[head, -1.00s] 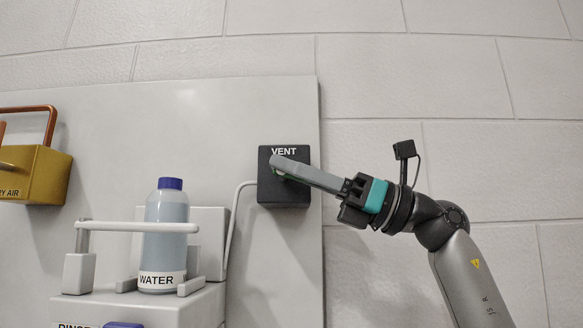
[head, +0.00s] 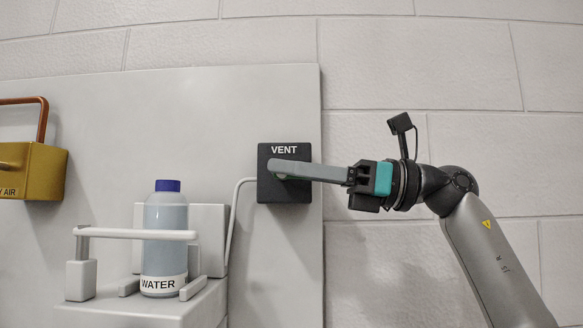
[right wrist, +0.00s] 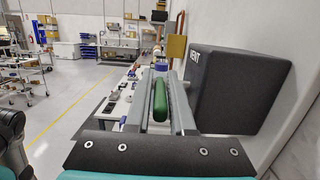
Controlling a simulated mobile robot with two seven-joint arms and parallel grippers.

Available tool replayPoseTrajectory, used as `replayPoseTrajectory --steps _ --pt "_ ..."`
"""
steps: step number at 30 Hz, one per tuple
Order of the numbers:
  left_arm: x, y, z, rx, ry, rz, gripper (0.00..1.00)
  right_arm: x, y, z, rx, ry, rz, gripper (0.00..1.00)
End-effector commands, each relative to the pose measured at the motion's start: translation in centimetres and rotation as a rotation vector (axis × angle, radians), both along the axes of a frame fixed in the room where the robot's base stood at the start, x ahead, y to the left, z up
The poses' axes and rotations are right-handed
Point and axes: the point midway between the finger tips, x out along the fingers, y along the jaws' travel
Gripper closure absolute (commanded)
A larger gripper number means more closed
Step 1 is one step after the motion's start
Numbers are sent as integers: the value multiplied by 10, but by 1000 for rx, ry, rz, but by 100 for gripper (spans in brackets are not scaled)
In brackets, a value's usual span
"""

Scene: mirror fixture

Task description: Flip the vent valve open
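The vent valve is a black box (head: 290,192) labelled VENT on the grey panel, with a green lever. My right gripper (head: 272,168) reaches in from the right, level, with its grey fingers across the front of the box. The near finger hides most of the lever in the head view; a green sliver shows under it. In the right wrist view the green lever (right wrist: 160,100) lies lengthwise between the fingers with little or no gap, so the gripper looks shut on it. The black box (right wrist: 235,92) is just to the right. My left gripper is not in view.
Left of the valve, a water bottle (head: 165,235) stands on a grey shelf (head: 190,305) behind a white bar (head: 135,233). A white hose (head: 232,225) runs to the box. A yellow box (head: 45,172) is at far left. The wall right of the panel is bare.

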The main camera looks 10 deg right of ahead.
Motion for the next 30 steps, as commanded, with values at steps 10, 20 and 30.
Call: replayPoseTrajectory --steps 10,20,30 --pt "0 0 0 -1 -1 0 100 0 0 0 1 0 0 55" --pt "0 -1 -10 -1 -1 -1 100 -6 -25 -5 2 -1 -5 55" --pt "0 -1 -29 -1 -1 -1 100 -29 -102 -17 4 -1 -5 55"
